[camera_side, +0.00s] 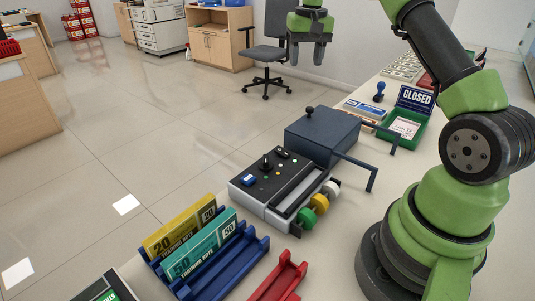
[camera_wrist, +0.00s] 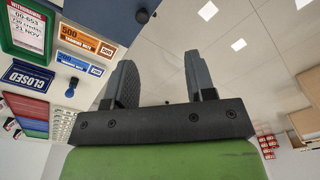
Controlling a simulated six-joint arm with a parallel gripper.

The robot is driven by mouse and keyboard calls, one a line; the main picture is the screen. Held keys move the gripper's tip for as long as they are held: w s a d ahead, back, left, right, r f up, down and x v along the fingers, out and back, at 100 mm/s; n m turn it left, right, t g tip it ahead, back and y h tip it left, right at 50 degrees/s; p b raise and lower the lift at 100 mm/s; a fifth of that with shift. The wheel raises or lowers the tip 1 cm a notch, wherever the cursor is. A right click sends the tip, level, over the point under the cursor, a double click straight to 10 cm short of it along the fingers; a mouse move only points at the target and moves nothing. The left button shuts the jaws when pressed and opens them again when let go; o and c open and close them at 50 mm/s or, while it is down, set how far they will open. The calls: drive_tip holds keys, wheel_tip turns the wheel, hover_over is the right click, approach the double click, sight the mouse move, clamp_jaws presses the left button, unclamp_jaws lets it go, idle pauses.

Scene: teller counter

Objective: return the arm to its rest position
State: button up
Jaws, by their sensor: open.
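My gripper (camera_side: 306,60) hangs high at the top of the side view, fingers pointing down, in front of the office chair as seen there. In the wrist view its two fingers (camera_wrist: 162,75) stand apart with only floor showing between them. It is open and holds nothing. It touches nothing that I can see.
The counter carries a dark blue box with a lever (camera_side: 320,136), a black-topped machine (camera_side: 262,180), a blue note rack (camera_side: 230,270), a red rack (camera_side: 279,282), a green tray (camera_side: 399,137), a CLOSED sign (camera_side: 415,99) and a stamp (camera_side: 379,92). Space around my gripper is clear.

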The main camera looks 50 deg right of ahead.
drive_tip(key=s+a+r+n+t, duration=0.1)
drive_tip(key=s+a+r+t, duration=0.1)
drive_tip(key=s+a+r, duration=0.35)
drive_tip(key=s+a+r+n+t, duration=0.1)
drive_tip(key=s+a+r+n, duration=0.1)
drive_tip(key=a+r, duration=0.55)
drive_tip(key=s+a+f+n+t+y, duration=0.1)
drive_tip(key=s+a+f+t+y, duration=0.1)
drive_tip(key=s+a, duration=0.9)
drive_tip(key=s+f+t, duration=0.1)
drive_tip(key=s+f, duration=0.1)
drive_tip(key=s, duration=0.2)
drive_tip(key=shift+a+t, duration=0.15)
drive_tip(key=shift+t, duration=0.15)
drive_tip(key=shift+f, duration=0.1)
